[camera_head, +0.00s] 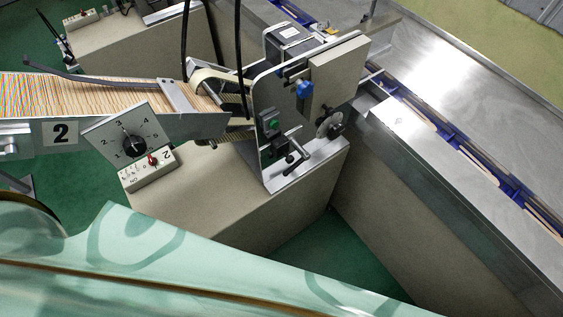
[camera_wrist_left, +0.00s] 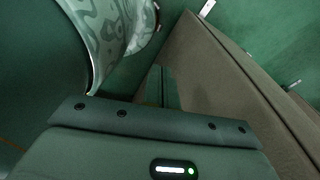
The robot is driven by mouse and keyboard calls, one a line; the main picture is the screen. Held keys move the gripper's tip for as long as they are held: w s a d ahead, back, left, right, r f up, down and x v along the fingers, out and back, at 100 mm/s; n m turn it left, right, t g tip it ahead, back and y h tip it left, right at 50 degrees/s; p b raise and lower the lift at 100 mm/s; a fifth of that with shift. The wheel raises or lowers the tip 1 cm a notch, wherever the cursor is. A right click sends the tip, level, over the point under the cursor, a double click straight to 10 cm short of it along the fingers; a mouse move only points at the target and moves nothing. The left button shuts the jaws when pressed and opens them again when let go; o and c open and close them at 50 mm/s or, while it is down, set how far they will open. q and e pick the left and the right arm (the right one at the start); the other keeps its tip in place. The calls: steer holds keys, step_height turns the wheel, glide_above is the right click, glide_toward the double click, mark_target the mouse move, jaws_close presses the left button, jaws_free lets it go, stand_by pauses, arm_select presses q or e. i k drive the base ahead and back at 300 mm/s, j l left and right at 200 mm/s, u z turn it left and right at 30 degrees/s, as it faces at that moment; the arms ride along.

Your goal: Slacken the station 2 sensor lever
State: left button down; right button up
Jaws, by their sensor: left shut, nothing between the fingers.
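A blue knob (camera_head: 304,89) sits higher up. My left gripper (camera_wrist_left: 161,84) shows only in the left wrist view, shut and empty, beside a beige panel (camera_wrist_left: 215,75) over green floor. The lever cannot be made out there. My right gripper is in neither view.
A dial plate (camera_head: 130,135) and a white switch box (camera_head: 150,170) stand left of the lever. A metal conveyor (camera_head: 450,170) with a blue track runs along the right. Pale green patterned film (camera_head: 150,255) spans the foreground.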

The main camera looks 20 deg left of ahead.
mark_target(305, 156)
steer(key=k+j, duration=0.2)
steer(key=j, duration=0.15)
steer(key=k+j, duration=0.15)
steer(key=j, duration=0.15)
steer(key=k+j, duration=0.2)
steer(key=j, duration=0.15)
